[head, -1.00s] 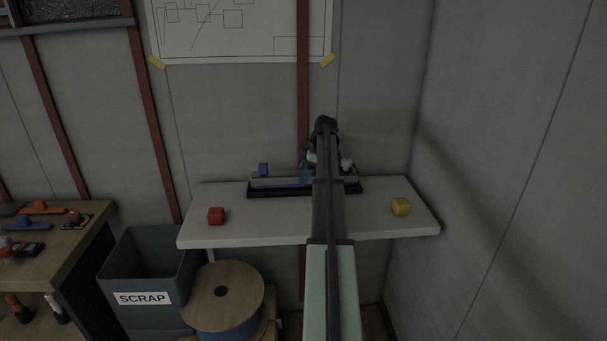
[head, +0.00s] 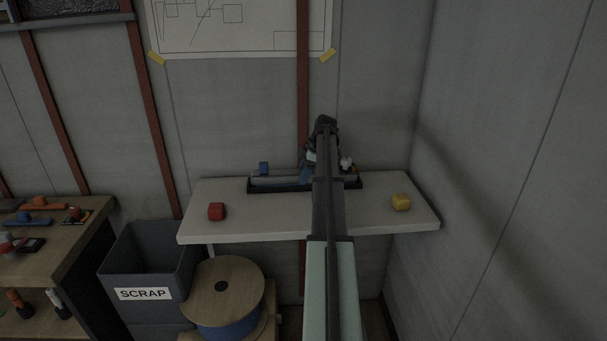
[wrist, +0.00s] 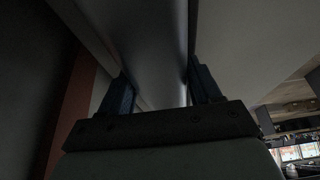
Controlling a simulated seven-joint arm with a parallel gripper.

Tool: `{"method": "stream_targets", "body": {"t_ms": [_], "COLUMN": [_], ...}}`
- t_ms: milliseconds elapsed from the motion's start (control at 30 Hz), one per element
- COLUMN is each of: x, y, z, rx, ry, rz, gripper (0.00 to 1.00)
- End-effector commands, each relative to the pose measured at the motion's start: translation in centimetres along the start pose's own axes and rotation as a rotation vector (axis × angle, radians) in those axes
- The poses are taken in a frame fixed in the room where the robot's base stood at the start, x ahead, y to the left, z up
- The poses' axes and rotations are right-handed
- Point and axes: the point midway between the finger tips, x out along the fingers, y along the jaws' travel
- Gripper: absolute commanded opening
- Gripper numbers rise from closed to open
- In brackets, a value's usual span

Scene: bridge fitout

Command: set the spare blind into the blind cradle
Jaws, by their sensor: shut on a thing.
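The spare blind (head: 275,181), a long grey bar, lies level along the dark blind cradle (head: 253,190) on the pale shelf. From the head view I cannot tell whether it is fully seated or held just above it. My gripper (head: 306,174) is shut on the blind, its blue fingers pointing down at the cradle. In the wrist view my gripper (wrist: 158,92) has a finger on each side of the grey blind (wrist: 150,50). My arm hides the middle of the blind and cradle.
On the shelf (head: 260,226) are a red block (head: 216,212) at left and a yellow block (head: 401,202) at right. A blue block (head: 263,168) and a white knob (head: 346,162) show near the cradle. A scrap bin (head: 143,270) and cable reel (head: 240,285) stand below left.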

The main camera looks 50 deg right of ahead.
Motion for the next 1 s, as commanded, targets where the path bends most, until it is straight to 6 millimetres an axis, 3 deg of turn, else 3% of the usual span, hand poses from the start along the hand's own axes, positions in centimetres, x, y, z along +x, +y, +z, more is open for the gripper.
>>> {"method": "stream_targets", "body": {"t_ms": [267,300,567,1000], "x": [0.02,0.02,0.04,0.06], "y": [0.01,0.01,0.0,0.0], "z": [0.0,0.0,0.01,0.03], "rx": [0.0,0.0,0.0,0.0], "ry": [0.0,0.0,0.0,0.0], "rz": [0.0,0.0,0.0,0.0], "gripper": [0.14,0.66,0.91,0.93]}}
